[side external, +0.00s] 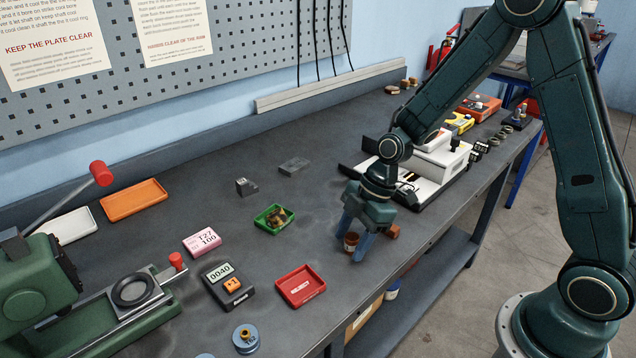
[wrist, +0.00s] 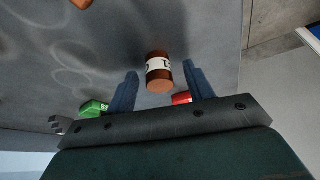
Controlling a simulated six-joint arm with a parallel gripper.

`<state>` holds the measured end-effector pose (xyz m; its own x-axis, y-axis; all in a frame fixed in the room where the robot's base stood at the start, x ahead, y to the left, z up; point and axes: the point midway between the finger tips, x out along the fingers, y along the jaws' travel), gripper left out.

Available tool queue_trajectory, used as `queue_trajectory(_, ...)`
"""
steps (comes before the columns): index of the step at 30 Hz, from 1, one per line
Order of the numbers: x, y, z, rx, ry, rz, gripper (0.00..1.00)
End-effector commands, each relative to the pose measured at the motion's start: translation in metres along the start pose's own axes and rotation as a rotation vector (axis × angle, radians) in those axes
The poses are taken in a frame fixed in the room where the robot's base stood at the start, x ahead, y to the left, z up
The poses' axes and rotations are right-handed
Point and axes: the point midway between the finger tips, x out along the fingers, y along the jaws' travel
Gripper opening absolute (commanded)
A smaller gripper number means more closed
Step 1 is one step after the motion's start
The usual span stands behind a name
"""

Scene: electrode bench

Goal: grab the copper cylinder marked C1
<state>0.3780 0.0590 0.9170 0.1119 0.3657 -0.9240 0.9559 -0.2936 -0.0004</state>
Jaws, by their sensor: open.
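A copper-brown cylinder with a white label band (wrist: 159,72) shows between the two blue fingers of my gripper (wrist: 161,68) in the wrist view. The marking on its band is turned and only partly seen, so I cannot read it surely. The same cylinder stands on the bench in the side view (side external: 351,243), partly hidden by the fingers. My gripper (side external: 350,240) is open and pointing down around it, with gaps on both sides in the wrist view. A second copper-brown piece (side external: 393,231) lies just right of my gripper; its marking does not show.
The bench's front edge is near on the right. A black scale (side external: 228,285) lies farther left.

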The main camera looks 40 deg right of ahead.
Motion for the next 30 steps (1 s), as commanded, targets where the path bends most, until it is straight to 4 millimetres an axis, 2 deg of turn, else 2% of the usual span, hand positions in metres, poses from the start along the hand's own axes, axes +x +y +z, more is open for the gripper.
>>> queue_trajectory(5,0.0,0.0,0.0,0.0,0.0,0.0,0.5)
queue_trajectory(12,0.0,0.0,0.0,0.0,0.0,0.0,0.03)
queue_trajectory(13,0.0,0.0,0.0,0.0,0.0,0.0,0.0)
queue_trajectory(23,-0.002,0.001,-0.001,-0.001,0.001,0.002,0.0)
queue_trajectory(30,-0.013,0.001,-0.006,-0.002,0.002,0.004,0.0)
